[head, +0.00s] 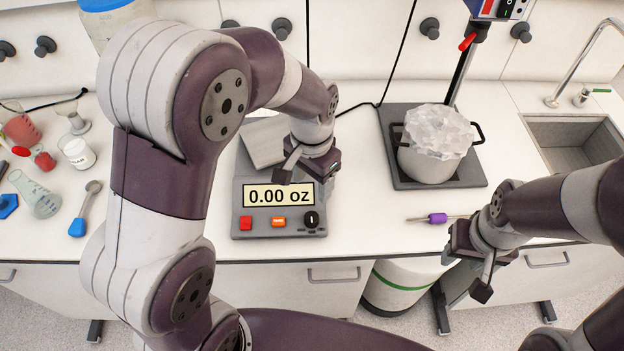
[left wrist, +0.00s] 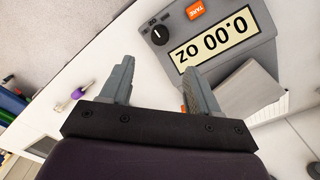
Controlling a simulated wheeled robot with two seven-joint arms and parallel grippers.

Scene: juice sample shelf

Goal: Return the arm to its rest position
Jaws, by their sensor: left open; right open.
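My left arm comes in from the left of the head view and arches over the bench. Its gripper (head: 290,168) hangs open and empty above the scale (head: 277,225). In the left wrist view the two fingers of my left gripper (left wrist: 158,90) stand apart with nothing between them, and the scale (left wrist: 215,45) lies beyond them. My right gripper (head: 470,270) is at the lower right of the head view, in front of the bench's front edge. It is open, with nothing seen in it.
The scale reads 0.00 oz. A pot of ice (head: 432,150) stands on a dark stand base (head: 400,178). A purple-handled tool (head: 437,218) lies near the front edge. Glassware, including a flask (head: 38,195), and a blue scoop (head: 78,226) are at left. A sink (head: 570,140) is at right.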

